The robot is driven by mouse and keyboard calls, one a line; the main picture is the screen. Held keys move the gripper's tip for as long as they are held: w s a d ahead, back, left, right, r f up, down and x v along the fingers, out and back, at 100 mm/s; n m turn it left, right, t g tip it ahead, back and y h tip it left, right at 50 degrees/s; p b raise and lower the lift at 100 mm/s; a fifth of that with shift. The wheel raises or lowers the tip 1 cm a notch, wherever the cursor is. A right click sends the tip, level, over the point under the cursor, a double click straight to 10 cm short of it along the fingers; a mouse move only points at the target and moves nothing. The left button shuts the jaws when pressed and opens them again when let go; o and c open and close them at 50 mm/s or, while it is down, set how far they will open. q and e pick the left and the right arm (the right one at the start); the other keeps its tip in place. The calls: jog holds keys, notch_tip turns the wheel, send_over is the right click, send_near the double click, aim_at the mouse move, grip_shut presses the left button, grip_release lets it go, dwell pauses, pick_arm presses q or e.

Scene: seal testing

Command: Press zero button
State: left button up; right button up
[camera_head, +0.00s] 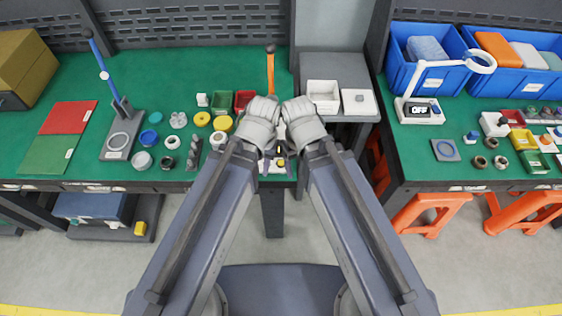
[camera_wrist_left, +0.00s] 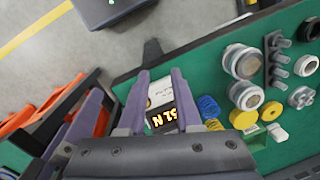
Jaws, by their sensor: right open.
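A small white gauge with a black display and yellow characters (camera_wrist_left: 160,92) fills the gap between the two purple fingers of my left gripper (camera_wrist_left: 161,74) in the left wrist view. The left gripper appears shut on it, and the fingers cover its sides. I cannot make out a zero button. In the head view, both grippers meet over the table's front edge and largely hide the gauge. My right gripper (camera_head: 281,156) is open, close beside the left one.
The green table (camera_head: 180,90) holds several rings, caps and small bins to the left. Grey floor lies in front.

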pick_arm(q)
grip_shut()
dwell(1.4)
